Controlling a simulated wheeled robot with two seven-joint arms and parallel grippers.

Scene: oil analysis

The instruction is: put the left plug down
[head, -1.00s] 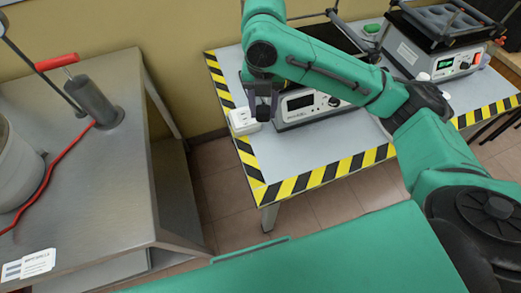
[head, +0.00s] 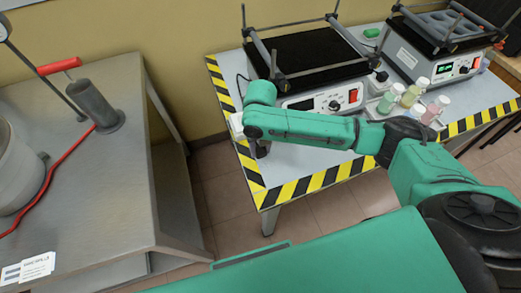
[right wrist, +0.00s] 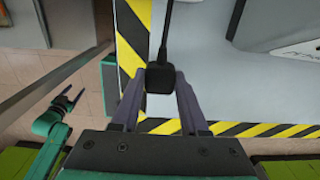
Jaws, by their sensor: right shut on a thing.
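My right gripper (right wrist: 165,74) is shut on a black plug (right wrist: 160,80) with a black cable leading up in the right wrist view. The plug hangs over or near the grey tabletop by its striped left edge; I cannot tell whether it touches the table. In the head view my right gripper (head: 258,149) is at the table's left side, mostly hidden under my forearm. A white socket block (head: 236,124) is partly hidden just left of my arm. My left gripper (right wrist: 74,90) shows small in the right wrist view, open and empty, away from the table.
A black-topped shaker (head: 310,60) stands behind my right arm. A second device (head: 430,55) is at the back right. Small capped bottles (head: 411,93) stand between them near the front. A metal bench (head: 130,150) is on the left, across a floor gap.

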